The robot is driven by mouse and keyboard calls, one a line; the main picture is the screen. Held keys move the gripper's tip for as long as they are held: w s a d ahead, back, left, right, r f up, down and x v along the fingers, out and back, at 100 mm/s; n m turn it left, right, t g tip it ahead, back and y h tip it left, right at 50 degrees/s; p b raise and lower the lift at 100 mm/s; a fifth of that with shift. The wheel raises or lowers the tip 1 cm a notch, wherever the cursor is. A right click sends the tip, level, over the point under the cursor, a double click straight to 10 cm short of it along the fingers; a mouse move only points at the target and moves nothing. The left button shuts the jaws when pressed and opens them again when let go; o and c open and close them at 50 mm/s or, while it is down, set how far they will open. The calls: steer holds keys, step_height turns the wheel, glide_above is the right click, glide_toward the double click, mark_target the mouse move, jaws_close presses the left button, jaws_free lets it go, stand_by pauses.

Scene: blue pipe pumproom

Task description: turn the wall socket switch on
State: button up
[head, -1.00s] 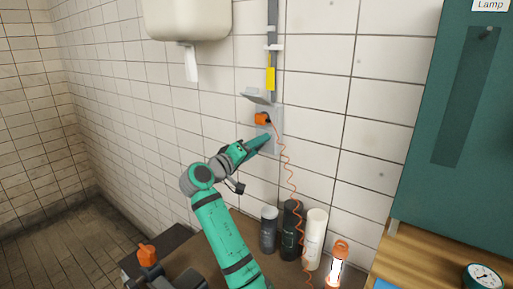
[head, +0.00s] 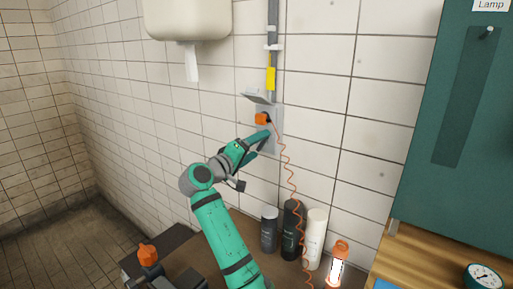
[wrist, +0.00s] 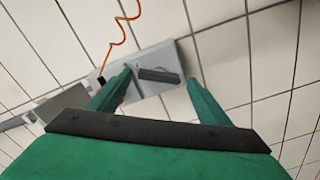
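The grey wall socket box (head: 276,124) is on the tiled wall, with its lid (head: 256,94) tilted up. An orange plug (head: 262,119) sits in its upper part. In the wrist view the box (wrist: 140,60) lies between and beyond my fingers, and a dark grey switch rocker (wrist: 160,75) shows on its face. My gripper (head: 258,146) is open and empty at the lower part of the box. In the wrist view the two green fingers stand either side of the rocker, the left one overlapping the box. I cannot tell whether either finger touches it. The plug is mostly hidden there by the left finger.
A coiled orange cord (head: 289,175) hangs from the plug, right of my gripper. Below stand a grey canister (head: 269,230), a black bottle (head: 291,230), a white bottle (head: 314,240) and a lit orange lamp (head: 338,262). A green cabinet (head: 450,200) is at right.

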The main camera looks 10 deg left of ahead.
steer(key=shift+s, duration=0.1)
steer(key=v, duration=1)
steer(key=shift+s, duration=0.3)
steer(key=shift+w+a+f, duration=0.1)
